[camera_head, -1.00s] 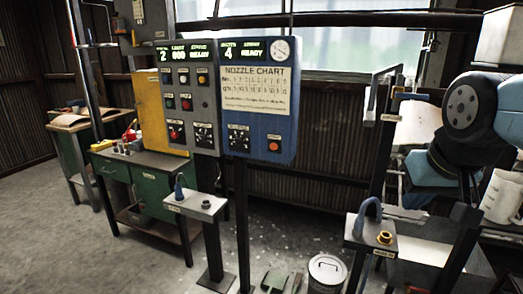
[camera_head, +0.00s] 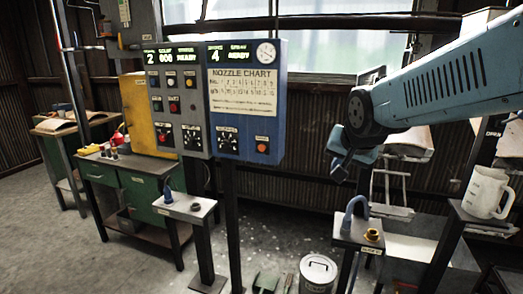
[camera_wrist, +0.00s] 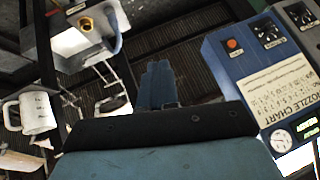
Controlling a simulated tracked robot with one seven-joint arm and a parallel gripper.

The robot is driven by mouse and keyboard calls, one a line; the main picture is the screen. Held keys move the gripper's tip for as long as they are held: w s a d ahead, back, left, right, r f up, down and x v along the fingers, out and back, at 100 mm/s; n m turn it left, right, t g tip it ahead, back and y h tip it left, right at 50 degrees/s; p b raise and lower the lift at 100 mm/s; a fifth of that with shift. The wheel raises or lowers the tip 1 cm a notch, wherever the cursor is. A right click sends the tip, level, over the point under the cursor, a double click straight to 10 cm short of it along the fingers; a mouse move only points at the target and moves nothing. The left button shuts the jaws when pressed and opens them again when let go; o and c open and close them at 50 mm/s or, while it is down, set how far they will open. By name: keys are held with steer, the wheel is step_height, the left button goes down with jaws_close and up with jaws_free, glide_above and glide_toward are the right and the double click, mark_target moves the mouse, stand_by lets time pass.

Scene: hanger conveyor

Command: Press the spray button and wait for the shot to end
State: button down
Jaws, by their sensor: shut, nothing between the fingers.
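The blue panel (camera_head: 284,120) carries a nozzle chart, a dial (camera_head: 227,140) and an orange-red button (camera_head: 262,147) at lower right. The button's label is too small to read surely. Its top display (camera_head: 238,56) shows a 4 and what looks like READY. In the wrist view the button (camera_wrist: 232,43) lies right of my fingers, on the blue panel (camera_wrist: 222,70). My gripper (camera_wrist: 160,66) is shut and empty. In the head view my gripper (camera_head: 340,170) hangs right of the panel, apart from the button.
A grey panel (camera_head: 178,105) with buttons and dials adjoins the blue one. Below stand posts with a small grey shelf (camera_head: 184,206) and a nozzle stand (camera_head: 357,232). A white jug (camera_head: 487,192) stands at right. A lidded bucket (camera_head: 318,270) is on the floor.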

mark_target(261, 151)
steer(key=w+a+f+m+t+y, duration=0.2)
steer(key=w+a+f+m, duration=0.2)
steer(key=w+a, duration=0.3)
steer(key=w+a+f+m+t+y, duration=0.2)
steer(key=w+a+f+m+y, duration=0.1)
steer(key=w+a+m, duration=0.4)
steer(key=w+a+f+m+t+y, duration=0.2)
steer(key=w+a, duration=0.5)
steer(key=w, duration=0.4)
steer(key=shift+w+a+f+m+t, duration=0.15)
steer(key=shift+f+m+t, duration=0.45)
steer(key=shift+f+m, duration=0.95)
steer(key=shift+w+r, duration=0.1)
steer(key=shift+r, duration=0.1)
steer(key=shift+w+d, duration=0.5)
steer(key=shift+w, duration=0.85)
steer(key=shift+w+d, duration=0.55)
steer(key=shift+w, duration=0.8)
steer(key=shift+w+d, duration=0.5)
steer(key=shift+w, duration=0.85)
steer(key=shift+w, duration=0.1)
steer(key=shift+w+d+r, duration=0.1)
steer(key=shift+w, duration=0.2)
